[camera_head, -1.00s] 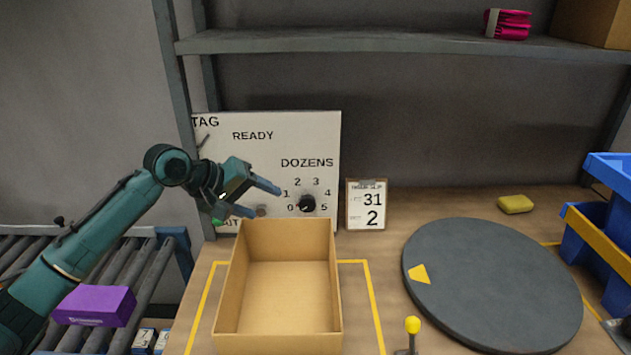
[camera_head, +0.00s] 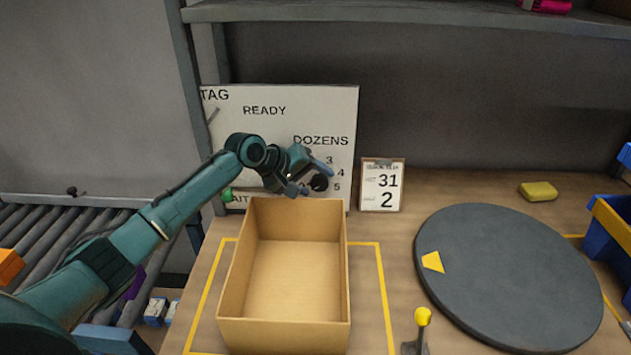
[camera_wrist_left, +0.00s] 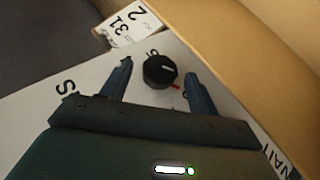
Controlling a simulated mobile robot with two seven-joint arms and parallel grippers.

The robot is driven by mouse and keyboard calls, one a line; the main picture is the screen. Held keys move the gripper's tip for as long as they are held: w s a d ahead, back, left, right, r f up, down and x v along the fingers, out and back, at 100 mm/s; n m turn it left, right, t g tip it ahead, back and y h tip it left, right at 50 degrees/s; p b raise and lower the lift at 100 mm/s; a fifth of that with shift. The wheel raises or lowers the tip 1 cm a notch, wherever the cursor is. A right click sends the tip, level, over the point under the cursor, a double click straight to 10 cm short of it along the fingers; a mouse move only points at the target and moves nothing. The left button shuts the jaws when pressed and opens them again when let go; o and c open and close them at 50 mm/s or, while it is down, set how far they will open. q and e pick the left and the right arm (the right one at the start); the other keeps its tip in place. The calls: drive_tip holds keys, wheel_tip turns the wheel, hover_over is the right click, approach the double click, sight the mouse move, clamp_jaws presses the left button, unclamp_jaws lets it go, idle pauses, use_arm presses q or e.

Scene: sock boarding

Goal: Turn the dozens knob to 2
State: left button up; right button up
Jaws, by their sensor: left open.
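The dozens knob (camera_head: 319,183) is a round black dial on the white panel (camera_head: 230,125), under the word DOZENS. The digits 3, 4 and 5 show beside it; my arm hides the lower numbers. My left gripper (camera_head: 312,177) is open at the knob. In the left wrist view the knob (camera_wrist_left: 158,71) sits between the two blue fingers (camera_wrist_left: 157,76), with gaps visible on both sides. A pale pointer line and a small red mark show on or beside it; I cannot tell which number it points to. My right gripper is out of view.
An open cardboard box (camera_head: 284,325) stands in front of the panel, below my left arm. A slip card (camera_head: 382,186) reading 31 and 2 leans right of the panel. A grey turntable (camera_head: 510,275) and a yellow-topped lever (camera_head: 422,318) are farther right.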

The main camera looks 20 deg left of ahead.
use_arm(q)
drive_tip(key=shift+w+d+f, duration=0.3)
drive_tip(key=shift+w+f, duration=0.05)
drive_tip(key=shift+f, duration=0.1)
